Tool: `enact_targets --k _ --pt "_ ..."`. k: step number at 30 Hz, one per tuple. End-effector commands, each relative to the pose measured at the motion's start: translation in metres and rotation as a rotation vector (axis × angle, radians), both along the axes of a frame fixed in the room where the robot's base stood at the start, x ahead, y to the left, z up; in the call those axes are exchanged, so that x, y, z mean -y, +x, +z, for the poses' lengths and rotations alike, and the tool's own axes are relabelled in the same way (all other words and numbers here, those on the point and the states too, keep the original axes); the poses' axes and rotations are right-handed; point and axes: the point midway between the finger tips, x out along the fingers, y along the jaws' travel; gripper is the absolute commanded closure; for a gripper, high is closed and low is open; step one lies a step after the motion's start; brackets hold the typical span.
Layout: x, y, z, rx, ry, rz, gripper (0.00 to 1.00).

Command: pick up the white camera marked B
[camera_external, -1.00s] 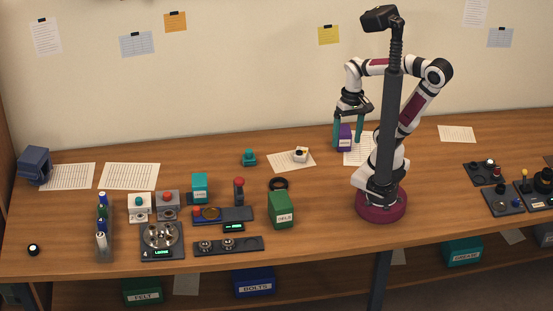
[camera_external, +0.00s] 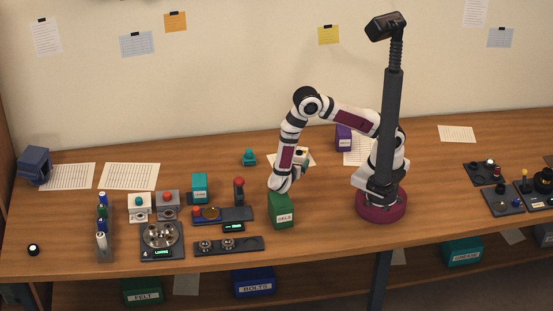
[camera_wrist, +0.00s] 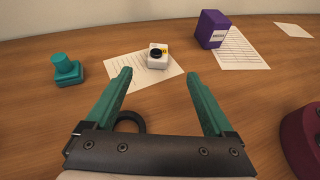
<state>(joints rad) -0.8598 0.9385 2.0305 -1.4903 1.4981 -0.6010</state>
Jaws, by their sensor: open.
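A small white block-shaped camera (camera_wrist: 158,58) with a dark round part and a yellow patch stands on a printed sheet (camera_wrist: 140,78) in the wrist view. I cannot read a letter B on it. In the external view the white camera (camera_external: 303,156) shows beside my forearm, partly covered. My gripper (camera_wrist: 159,76) is open and empty, its teal fingers wide apart. In the wrist view the camera appears beyond the fingertips, between their lines, and apart from them. In the external view the fingers are hidden near the green box (camera_external: 281,212).
A teal stamp-like object (camera_wrist: 66,70) stands left of the sheet. A purple box (camera_wrist: 212,29) is to the right. A black ring (camera_wrist: 128,122) lies under my gripper. Several boxes and trays fill the bench's left side, including a white box with a teal knob (camera_external: 139,202).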

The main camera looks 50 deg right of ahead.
Motion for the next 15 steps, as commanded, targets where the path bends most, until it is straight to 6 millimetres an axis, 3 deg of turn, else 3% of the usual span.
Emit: enact_targets --k 6,15 --pt "0.055 0.021 -0.024 -0.002 -0.001 -0.011 0.12" --pt "0.096 0.04 -0.046 0.0 0.002 -0.013 0.12"
